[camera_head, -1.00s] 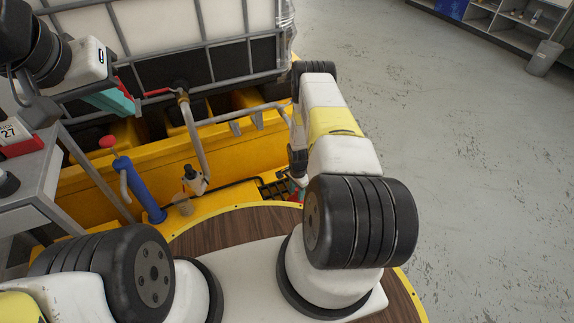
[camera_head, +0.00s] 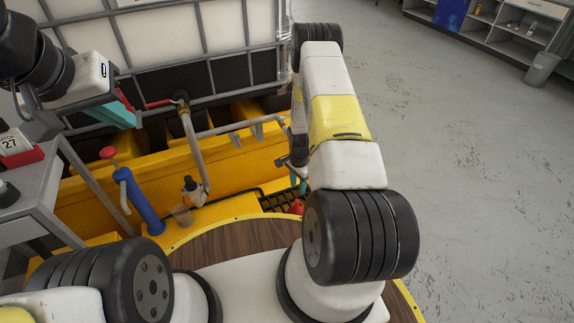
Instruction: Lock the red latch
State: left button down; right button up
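A red lever (camera_head: 159,103) sits on the valve at the foot of the white tank; I cannot tell whether it is the red latch. My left gripper (camera_head: 112,113), with teal and red parts at its end, hangs just left of this lever. Whether its fingers are open or touch anything is unclear. My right gripper (camera_head: 302,183) is mostly hidden behind my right arm, with only a teal bit showing. A small red thing (camera_head: 296,207) shows just below it by the yellow rim; I cannot tell what it is.
The caged white tank (camera_head: 165,35) stands over a yellow containment tray (camera_head: 85,200). A hose (camera_head: 195,145) drops from the valve. A blue hand pump (camera_head: 140,200) with a red knob and a grey table (camera_head: 30,195) stand left. Clear floor lies right.

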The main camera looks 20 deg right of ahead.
aim_at(124, 100)
jog(key=u, duration=0.7)
